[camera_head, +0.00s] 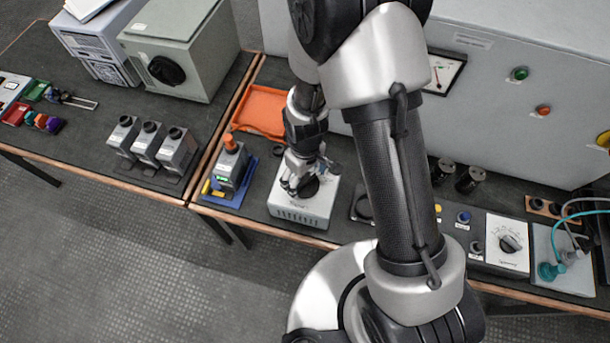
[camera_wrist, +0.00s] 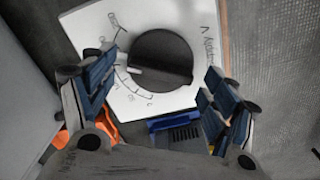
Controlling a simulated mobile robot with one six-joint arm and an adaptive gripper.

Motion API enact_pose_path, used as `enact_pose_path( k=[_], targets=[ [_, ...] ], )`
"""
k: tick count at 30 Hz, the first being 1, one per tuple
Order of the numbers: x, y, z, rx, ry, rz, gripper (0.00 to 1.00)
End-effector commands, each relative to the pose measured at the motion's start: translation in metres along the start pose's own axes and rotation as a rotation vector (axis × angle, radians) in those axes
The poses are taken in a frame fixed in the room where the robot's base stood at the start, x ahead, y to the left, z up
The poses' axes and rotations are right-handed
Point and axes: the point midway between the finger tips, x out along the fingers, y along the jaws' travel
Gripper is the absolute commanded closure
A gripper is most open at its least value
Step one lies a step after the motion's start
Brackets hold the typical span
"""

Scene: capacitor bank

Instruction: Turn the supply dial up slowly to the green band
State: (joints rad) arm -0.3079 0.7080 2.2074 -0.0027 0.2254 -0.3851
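The supply dial is a black round knob (camera_wrist: 160,62) on a white supply box (camera_head: 300,205) with a printed scale. In the wrist view its white pointer mark faces left, toward the scale ticks. My gripper (camera_head: 302,178) is over the box in the head view and hides part of the knob. In the wrist view my gripper (camera_wrist: 163,72) is open, one finger on each side of the knob with a gap on both sides. A needle meter (camera_head: 441,74) on the grey cabinet is partly hidden by my arm; I cannot make out a green band.
An orange tray (camera_head: 262,108) lies behind the box. A blue stand holding a grey device with an orange top (camera_head: 232,165) is left of it. Dark cylinders (camera_head: 470,180) and another white dial panel (camera_head: 507,245) stand to the right. The bench's front edge is close.

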Motion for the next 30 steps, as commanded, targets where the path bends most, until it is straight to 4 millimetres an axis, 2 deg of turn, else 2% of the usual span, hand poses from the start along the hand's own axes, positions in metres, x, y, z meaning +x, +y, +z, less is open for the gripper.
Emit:
enact_pose_path(
  k=[2, 18, 30],
  targets=[
    [-0.0001, 0.0000, 0.0001, 0.000, 0.000, 0.000, 0.29],
    [-0.0001, 0.0000, 0.0002, 0.000, 0.000, 0.000, 0.64],
    [0.0000, 0.0001, 0.0002, 0.208, -0.001, -0.001, 0.64]
  ],
)
